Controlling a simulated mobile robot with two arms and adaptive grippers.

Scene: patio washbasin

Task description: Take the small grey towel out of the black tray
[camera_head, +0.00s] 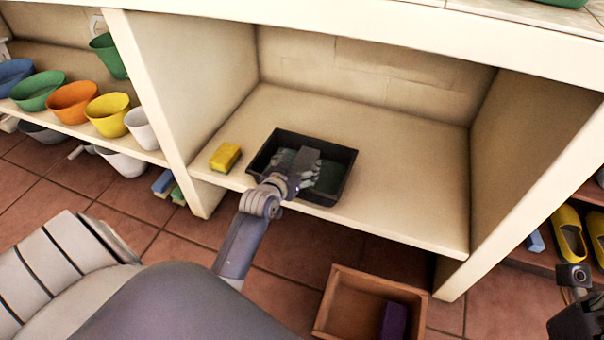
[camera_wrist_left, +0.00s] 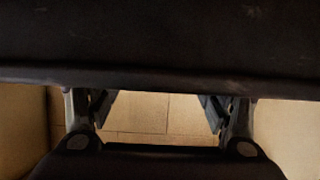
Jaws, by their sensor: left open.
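The black tray (camera_head: 346,168) sits on the cream shelf of the open bay, near its front edge. A grey-green patch (camera_head: 284,158) shows inside the tray to the left of my gripper. It looks like the small grey towel, mostly hidden by the gripper. My left gripper (camera_head: 306,172) is over the tray, open, its fingers reaching down toward the inside; I cannot tell whether it touches the towel. In the left wrist view the two fingers (camera_wrist_left: 160,112) stand apart with only a pale surface visible between them. My right gripper (camera_head: 574,320) shows only partly at the lower right.
A yellow sponge (camera_head: 225,157) lies left of the tray. Shelf space to the tray's right is clear. A wooden box (camera_head: 338,303) holding a purple item stands on the tiled floor. Coloured pots (camera_head: 72,102) line the left shelf; yellow shoes (camera_head: 568,235) sit far right.

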